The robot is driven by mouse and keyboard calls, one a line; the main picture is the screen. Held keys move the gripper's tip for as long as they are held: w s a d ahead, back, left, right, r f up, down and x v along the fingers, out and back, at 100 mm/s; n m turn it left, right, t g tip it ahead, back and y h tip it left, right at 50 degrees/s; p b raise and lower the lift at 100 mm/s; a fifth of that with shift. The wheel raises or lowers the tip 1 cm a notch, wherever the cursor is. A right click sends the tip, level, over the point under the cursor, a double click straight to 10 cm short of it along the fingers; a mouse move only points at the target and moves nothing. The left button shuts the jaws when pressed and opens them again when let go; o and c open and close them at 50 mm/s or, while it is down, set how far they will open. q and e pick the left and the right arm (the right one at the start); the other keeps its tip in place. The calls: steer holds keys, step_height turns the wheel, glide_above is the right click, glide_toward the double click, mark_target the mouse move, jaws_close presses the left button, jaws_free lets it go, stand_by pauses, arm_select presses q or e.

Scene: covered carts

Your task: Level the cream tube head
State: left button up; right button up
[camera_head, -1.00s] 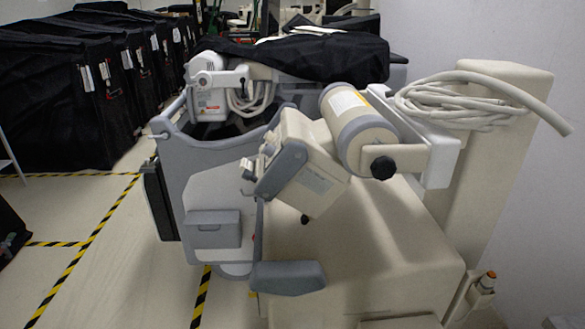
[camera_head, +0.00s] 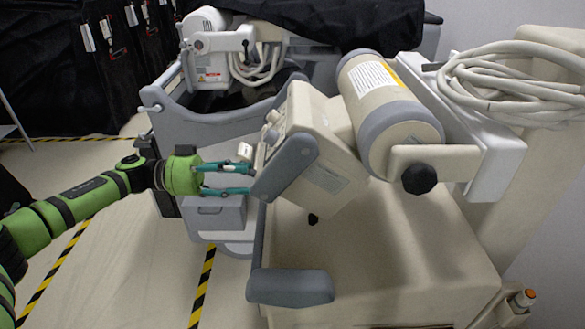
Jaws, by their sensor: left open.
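The cream tube head (camera_head: 325,160) is a boxy housing with a grey front plate (camera_head: 285,168), tilted down to the left. It joins a cream cylinder (camera_head: 385,112) with grey bands, held in a bracket with a black knob (camera_head: 419,179). My left gripper (camera_head: 250,180) has teal fingers, open, one above the other. Its fingertips are at the left edge of the grey plate; I cannot tell whether they touch it. My right gripper is not in view.
A grey and white cart (camera_head: 213,123) stands behind, with a white device (camera_head: 207,60) on it. Coiled cable (camera_head: 515,80) lies on the arm at right. Black covered carts (camera_head: 60,65) line the back left. Taped floor at left is open.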

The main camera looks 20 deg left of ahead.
mark_target(301, 175)
arm_select(q)
steer(key=p+x, duration=0.1)
steer(key=x, duration=0.2)
steer(key=shift+r, duration=0.15)
steer(key=p+x, duration=0.1)
steer(key=x, duration=0.4)
steer(key=shift+w+d, duration=0.15)
steer(key=shift+d, duration=0.15)
steer(key=shift+w+d+f, duration=0.15)
steer(key=shift+d+f, duration=0.1)
steer(key=shift+d, duration=0.05)
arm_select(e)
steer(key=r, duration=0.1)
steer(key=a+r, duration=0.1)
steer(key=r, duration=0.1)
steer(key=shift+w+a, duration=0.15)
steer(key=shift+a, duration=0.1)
arm_select(q)
jaws_close()
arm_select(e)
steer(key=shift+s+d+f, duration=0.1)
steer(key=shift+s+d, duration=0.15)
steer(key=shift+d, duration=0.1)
